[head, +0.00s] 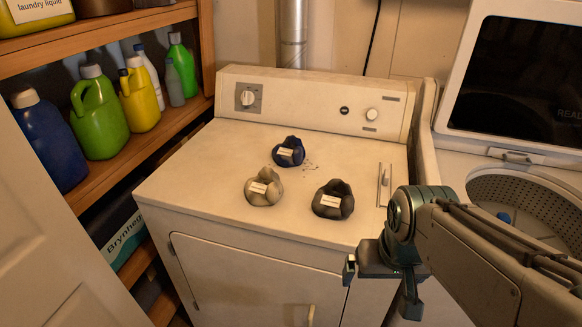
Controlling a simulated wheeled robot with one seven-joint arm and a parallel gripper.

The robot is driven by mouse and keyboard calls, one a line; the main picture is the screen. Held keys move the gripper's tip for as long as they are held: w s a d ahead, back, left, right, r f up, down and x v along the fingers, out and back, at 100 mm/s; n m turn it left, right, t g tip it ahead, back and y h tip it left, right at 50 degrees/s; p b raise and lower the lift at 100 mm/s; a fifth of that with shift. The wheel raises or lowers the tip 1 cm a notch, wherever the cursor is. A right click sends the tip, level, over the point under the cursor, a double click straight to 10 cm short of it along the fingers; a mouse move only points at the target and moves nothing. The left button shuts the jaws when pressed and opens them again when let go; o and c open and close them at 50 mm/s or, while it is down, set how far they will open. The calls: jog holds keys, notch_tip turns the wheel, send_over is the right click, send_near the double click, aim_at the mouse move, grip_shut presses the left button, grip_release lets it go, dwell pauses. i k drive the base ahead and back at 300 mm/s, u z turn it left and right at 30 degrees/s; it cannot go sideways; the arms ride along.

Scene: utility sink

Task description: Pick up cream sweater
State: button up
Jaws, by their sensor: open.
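The cream sweater (258,198) is a small crumpled cream bundle with a white label. The three lie apart from each other. My gripper (380,289) is open and empty, in front of the dryer's front right edge. It is to the right of the cream sweater and nearer the camera, well apart from it.
The dryer top (205,163) is otherwise mostly clear, with a metal handle (384,184) at its right side. The control panel (310,103) rises behind. Shelves with bottles (101,117) stand left. An open washer (520,180) stands right, with a blue item inside.

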aim_at(267, 188)
jog(key=k, duration=0.5)
jog(key=u, duration=1.65)
jog(key=i, duration=0.9)
jog(key=z, duration=2.1)
